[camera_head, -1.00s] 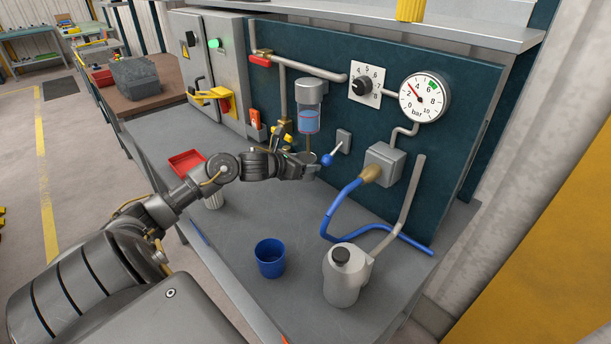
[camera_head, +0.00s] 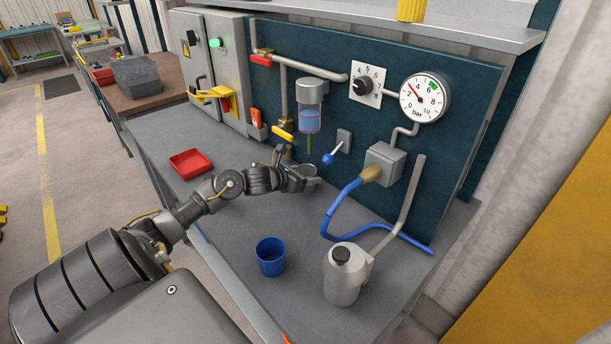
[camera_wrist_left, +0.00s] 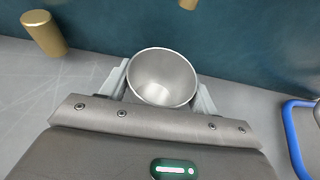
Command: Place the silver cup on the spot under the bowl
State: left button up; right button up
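The silver cup (camera_wrist_left: 163,78) is upright and empty between the fingers of my left gripper (camera_wrist_left: 160,92) in the left wrist view. The fingers appear to press on its two sides. In the head view the left gripper (camera_head: 302,176) is low over the bench, below the clear bowl (camera_head: 311,117) with blue liquid, and partly hides the silver cup (camera_head: 306,170). Whether the cup's base touches the bench is hidden. The spot under the bowl is not clearly visible. My right gripper is out of view.
A blue cup (camera_head: 270,257) and a grey can with a spout (camera_head: 345,275) stand nearer on the bench. A blue hose (camera_head: 333,212) lies to the right. A red tray (camera_head: 190,163) is at the left. A brass valve with yellow handle (camera_head: 282,134) is close above the gripper.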

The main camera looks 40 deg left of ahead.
pick_arm(q)
jog(key=o, duration=0.3)
jog(key=shift+o, duration=0.2)
jog(key=shift+r, duration=0.1)
jog(key=shift+r+p, duration=0.2)
jog(key=shift+p, duration=0.15)
jog(key=b+v, duration=0.2)
jog(key=v, duration=0.8)
jog(key=shift+s+f, duration=0.15)
jog(key=shift+f, duration=0.05)
jog(key=shift+v, duration=0.85)
jog(key=shift+r, duration=0.1)
